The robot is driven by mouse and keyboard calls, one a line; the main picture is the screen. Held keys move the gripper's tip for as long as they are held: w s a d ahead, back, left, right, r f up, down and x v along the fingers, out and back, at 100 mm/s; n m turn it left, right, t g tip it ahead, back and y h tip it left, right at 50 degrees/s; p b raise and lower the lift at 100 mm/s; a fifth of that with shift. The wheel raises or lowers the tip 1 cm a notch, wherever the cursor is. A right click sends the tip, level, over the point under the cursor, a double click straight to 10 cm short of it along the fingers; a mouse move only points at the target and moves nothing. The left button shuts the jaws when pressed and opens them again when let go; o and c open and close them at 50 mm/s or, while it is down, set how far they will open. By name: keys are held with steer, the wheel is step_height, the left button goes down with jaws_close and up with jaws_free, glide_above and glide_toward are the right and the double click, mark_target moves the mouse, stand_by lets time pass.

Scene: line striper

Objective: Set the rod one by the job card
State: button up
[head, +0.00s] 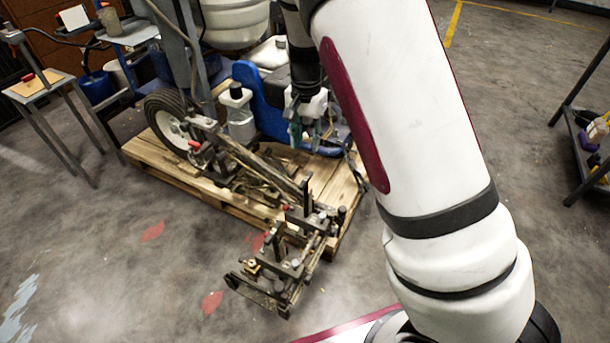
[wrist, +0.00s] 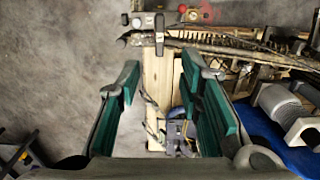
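The line striper stands on a wooden pallet (head: 185,184), with a black wheel (head: 165,125) and a blue body (head: 262,98). A carriage of dark metal rods and clamps (head: 282,262) reaches off the pallet's front edge. Red knobs show on the linkage (head: 194,145); one red knob (wrist: 182,8) is at the top of the wrist view. I cannot tell which part is the rod. A white card (head: 75,17) stands at the upper left; its writing is unreadable. My gripper (wrist: 160,75) is open and empty, green pads apart, above the pallet; in the head view it (head: 304,130) is partly hidden.
A small side table (head: 38,84) stands at the left, near a blue bucket (head: 97,87). A dark shelf (head: 590,150) with bottles is at the right edge. The concrete floor (head: 110,250) is open at the front left. My arm hides the floor right of the pallet.

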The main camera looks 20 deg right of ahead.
mark_target(306, 179)
step_height(306, 179, down, 13)
steer(key=b, duration=0.3)
steer(key=shift+f, duration=0.15)
jaws_close()
